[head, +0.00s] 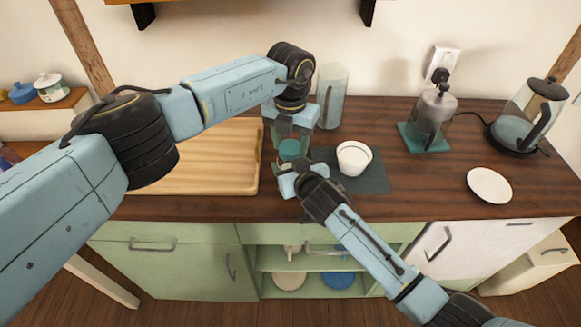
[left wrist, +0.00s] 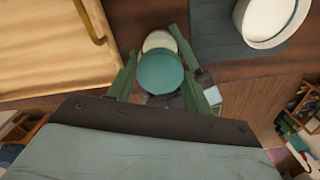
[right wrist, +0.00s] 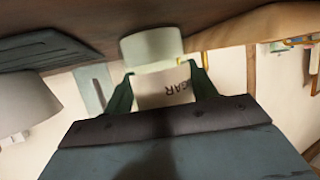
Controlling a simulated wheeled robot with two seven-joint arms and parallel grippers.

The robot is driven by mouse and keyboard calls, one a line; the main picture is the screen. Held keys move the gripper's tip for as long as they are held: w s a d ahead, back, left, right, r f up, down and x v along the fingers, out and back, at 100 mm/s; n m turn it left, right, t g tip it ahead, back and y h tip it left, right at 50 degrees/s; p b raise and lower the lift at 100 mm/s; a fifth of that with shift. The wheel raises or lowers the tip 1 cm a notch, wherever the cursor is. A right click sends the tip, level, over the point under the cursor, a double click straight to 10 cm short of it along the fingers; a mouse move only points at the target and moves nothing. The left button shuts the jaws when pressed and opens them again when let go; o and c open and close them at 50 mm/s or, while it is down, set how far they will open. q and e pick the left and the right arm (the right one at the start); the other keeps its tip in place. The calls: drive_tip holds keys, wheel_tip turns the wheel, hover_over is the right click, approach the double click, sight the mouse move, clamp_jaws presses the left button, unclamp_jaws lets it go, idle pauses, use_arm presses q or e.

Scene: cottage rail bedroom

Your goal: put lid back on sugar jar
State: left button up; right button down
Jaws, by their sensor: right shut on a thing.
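The sugar jar (right wrist: 164,88) is pale with lettering on its side and a pale green end. My right gripper (right wrist: 163,92) is shut on it in the right wrist view. The teal lid (left wrist: 160,72) lies between the fingers of my left gripper (left wrist: 160,78), which look slightly apart from it. A pale part of the jar (left wrist: 160,42) shows just beyond the lid. In the head view the lid (head: 291,148) is at the jar's top, under my left gripper; whether it is fully seated is hidden. Both grippers meet near the counter's front edge.
A wooden board (head: 205,180) lies left. A tall pale canister (head: 332,95) stands behind.

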use_arm(q)
drive_tip(key=c, duration=0.5)
drive_tip(key=o, duration=1)
drive_tip(key=shift+r, duration=2.3)
drive_tip(key=o, duration=0.6)
drive_tip(key=shift+c, duration=0.2)
drive_tip(key=shift+r, duration=0.1)
wheel_tip(320, 180, up, 12)
